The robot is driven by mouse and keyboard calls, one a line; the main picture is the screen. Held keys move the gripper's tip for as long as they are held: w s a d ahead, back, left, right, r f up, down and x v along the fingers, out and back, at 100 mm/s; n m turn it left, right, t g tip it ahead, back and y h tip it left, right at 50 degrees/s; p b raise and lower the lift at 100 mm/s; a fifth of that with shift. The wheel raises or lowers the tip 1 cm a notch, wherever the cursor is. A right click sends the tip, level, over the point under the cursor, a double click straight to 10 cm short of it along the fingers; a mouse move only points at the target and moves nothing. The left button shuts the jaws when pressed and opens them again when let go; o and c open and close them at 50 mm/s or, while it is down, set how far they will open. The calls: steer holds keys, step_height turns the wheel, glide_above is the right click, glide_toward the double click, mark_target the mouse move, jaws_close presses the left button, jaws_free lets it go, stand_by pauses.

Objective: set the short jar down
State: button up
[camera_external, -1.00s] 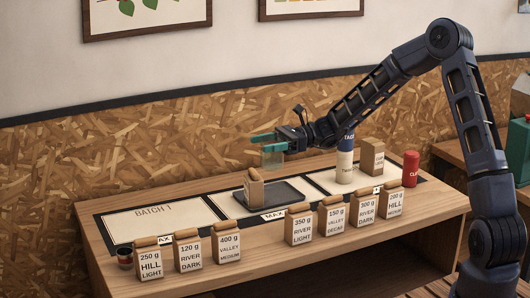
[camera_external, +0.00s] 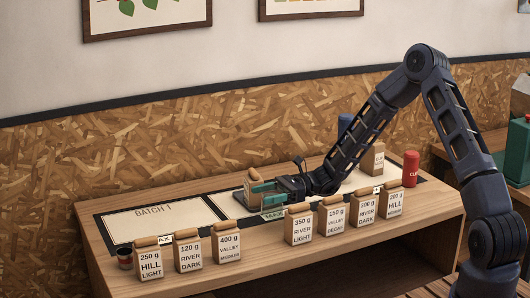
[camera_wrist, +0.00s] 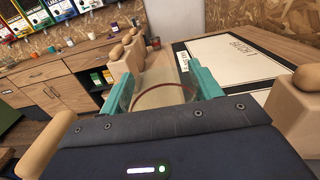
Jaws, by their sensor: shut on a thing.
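The short jar (camera_wrist: 165,93) is clear glass with a brownish rim. It sits between the two teal fingers of my gripper (camera_external: 257,194), which is shut on it; the gripper also shows in the wrist view (camera_wrist: 160,77). In the external view the fingers mostly hide the jar. I cannot tell whether the jar's base touches anything.
Several labelled bags stand along the front edge, including 400 g Valley (camera_external: 227,247) and 350 g River Light (camera_external: 299,231). The BATCH 1 panel (camera_external: 155,218) at left is bare.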

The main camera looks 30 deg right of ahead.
mark_target(263, 206)
steer(key=shift+f, duration=1.8)
steer(key=shift+f, duration=0.1)
steer(key=o, duration=1.1)
steer(key=shift+c, duration=0.2)
steer(key=shift+d, duration=0.3)
steer(key=d, duration=1.1)
steer(key=shift+d, duration=0.25)
